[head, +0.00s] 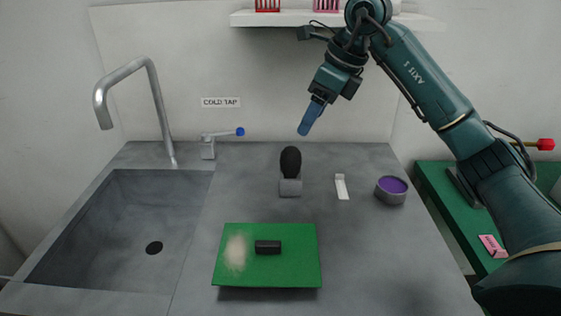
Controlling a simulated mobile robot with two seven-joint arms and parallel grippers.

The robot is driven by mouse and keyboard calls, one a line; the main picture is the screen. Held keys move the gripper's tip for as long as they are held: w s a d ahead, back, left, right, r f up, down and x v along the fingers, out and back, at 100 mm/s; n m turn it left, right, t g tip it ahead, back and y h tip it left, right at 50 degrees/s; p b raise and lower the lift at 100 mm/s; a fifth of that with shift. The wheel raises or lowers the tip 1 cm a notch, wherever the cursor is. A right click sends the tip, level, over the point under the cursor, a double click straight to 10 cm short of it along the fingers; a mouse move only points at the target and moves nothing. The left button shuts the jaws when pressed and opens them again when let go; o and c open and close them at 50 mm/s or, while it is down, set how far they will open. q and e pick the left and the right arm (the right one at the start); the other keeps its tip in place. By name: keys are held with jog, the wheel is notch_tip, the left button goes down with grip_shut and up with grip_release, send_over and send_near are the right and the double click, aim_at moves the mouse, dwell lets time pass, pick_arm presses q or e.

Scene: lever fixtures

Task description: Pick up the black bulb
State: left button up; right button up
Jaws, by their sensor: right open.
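The black bulb (290,161) is a dark egg shape standing upright on a small grey block (290,187) near the middle of the counter. My right gripper (306,126) has blue fingers and hangs above and slightly right of the bulb, apart from it, pointing down and to the left. It is open, with nothing seen between its fingers. My left gripper does not show.
A green board (300,268) with a small black block (268,247) lies in front of the bulb. A white strip (341,186) and a purple-topped round tin (391,190) stand to the right. A shelf (270,19) hangs above.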

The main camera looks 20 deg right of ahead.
aim_at(296, 150)
jog(key=x, duration=0.6)
jog(key=shift+s+a+f, duration=0.1)
jog(key=shift+a+f, duration=0.15)
jog(key=shift+f, duration=0.15)
jog(key=shift+x, duration=3)
jog(key=shift+d, duration=0.15)
jog(key=shift+c, duration=0.5)
jog(key=c, duration=1)
jog(key=shift+o, duration=0.2)
jog(key=shift+r, duration=0.1)
